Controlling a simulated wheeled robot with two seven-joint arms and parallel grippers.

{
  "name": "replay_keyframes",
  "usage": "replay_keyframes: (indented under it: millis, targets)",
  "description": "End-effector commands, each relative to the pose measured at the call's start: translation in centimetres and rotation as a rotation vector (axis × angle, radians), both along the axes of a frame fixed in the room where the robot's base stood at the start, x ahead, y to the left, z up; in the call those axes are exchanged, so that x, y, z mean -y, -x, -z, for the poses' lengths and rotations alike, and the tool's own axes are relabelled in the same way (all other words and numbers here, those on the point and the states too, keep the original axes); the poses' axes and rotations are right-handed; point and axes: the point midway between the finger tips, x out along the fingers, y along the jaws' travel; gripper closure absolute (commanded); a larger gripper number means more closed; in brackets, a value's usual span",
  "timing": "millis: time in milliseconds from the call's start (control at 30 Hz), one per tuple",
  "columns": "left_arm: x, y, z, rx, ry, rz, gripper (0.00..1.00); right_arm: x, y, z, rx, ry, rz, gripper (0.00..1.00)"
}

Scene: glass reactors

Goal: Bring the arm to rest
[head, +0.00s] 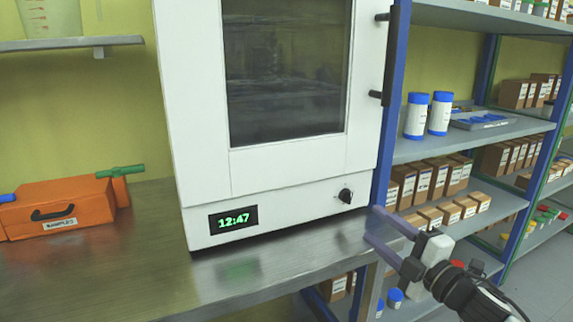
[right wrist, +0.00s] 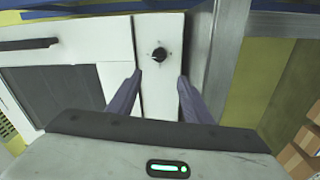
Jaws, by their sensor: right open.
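My right gripper (head: 376,224) is in the head view at the lower right, in front of the right end of the metal bench. Its two purple-grey fingers are apart with nothing between them. In the right wrist view the open fingers (right wrist: 160,78) point toward the white front of the oven, with the black knob (right wrist: 159,54) seen in line with the gap between them. The fingers look apart from the knob. The white oven (head: 270,180) has its door shut, and its display (head: 233,219) reads 12:47. My left gripper is not in view.
The metal bench (head: 120,265) is bare in front of the oven. An orange case (head: 58,208) stands at the left. Shelves (head: 480,140) with a blue post at the right hold several boxes and two white bottles with blue lids (head: 416,116). A wall shelf (head: 60,43) hangs at upper left.

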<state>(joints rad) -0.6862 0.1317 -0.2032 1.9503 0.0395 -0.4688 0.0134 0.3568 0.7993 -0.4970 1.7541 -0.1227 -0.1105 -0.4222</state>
Motion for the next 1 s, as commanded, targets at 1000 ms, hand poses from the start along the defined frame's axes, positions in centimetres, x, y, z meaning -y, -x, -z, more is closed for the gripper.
replay_keyframes:
  millis: [1000]
  targets:
    - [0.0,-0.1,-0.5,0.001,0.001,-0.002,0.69,-8.3,33.4,35.1,-1.106,-1.146,0.630,0.54]
